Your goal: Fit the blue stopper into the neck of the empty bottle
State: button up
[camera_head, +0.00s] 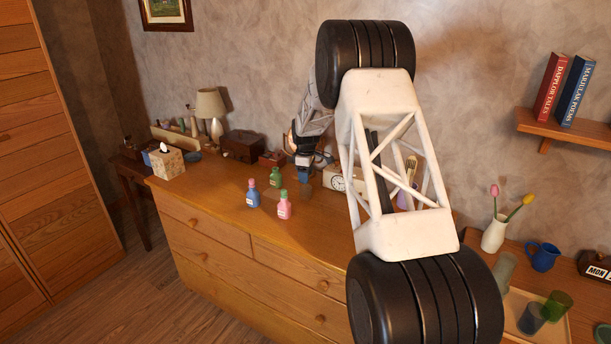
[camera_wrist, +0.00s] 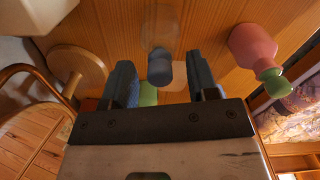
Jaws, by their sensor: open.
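The empty bottle (camera_wrist: 164,28) is clear and stands on the wooden dresser top; in the head view it shows faintly (camera_head: 306,190) below my gripper (camera_head: 304,172). The blue stopper (camera_wrist: 160,68) is at the bottle's neck end, in line with it, in the wrist view. How deep it sits in the neck I cannot tell. My gripper (camera_wrist: 160,75) is open, one finger on each side of the stopper, with gaps visible on both sides. My arm hides part of the dresser in the head view.
A pink bottle with a green stopper (camera_wrist: 252,46) stands close by; it also shows in the head view (camera_head: 284,208). A blue bottle (camera_head: 253,196) and a green bottle (camera_head: 276,178) stand left. A white clock (camera_head: 338,182) is right of my gripper.

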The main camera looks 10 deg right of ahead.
jog(key=shift+r, duration=3.8)
jog(key=shift+r, duration=0.1)
jog(key=shift+s+a+r, duration=0.1)
jog(key=shift+s+r, duration=0.05)
jog(key=shift+s, duration=0.05)
jog(key=s+a+r+m, duration=0.2)
jog(key=s+r, duration=0.4)
jog(key=s, duration=0.4)
jog(key=s+a+r+m+t, duration=0.1)
jog(key=s+r+m, duration=0.1)
jog(key=s+r, duration=0.65)
jog(key=s+a+r+m, duration=0.2)
jog(key=s+r, duration=0.2)
jog(key=s, duration=0.8)
jog(key=s+a+f+m, duration=0.1)
jog(key=s+m, duration=0.1)
jog(key=s, duration=1)
jog(key=s+a+f+m+t, duration=0.1)
jog(key=s+f+m, duration=0.1)
jog(key=s, duration=1)
jog(key=s+a+f+m, duration=0.1)
jog(key=s+m, duration=0.1)
jog(key=s, duration=1.1)
jog(key=shift+f+t, duration=0.15)
jog(key=shift+t, duration=0.15)
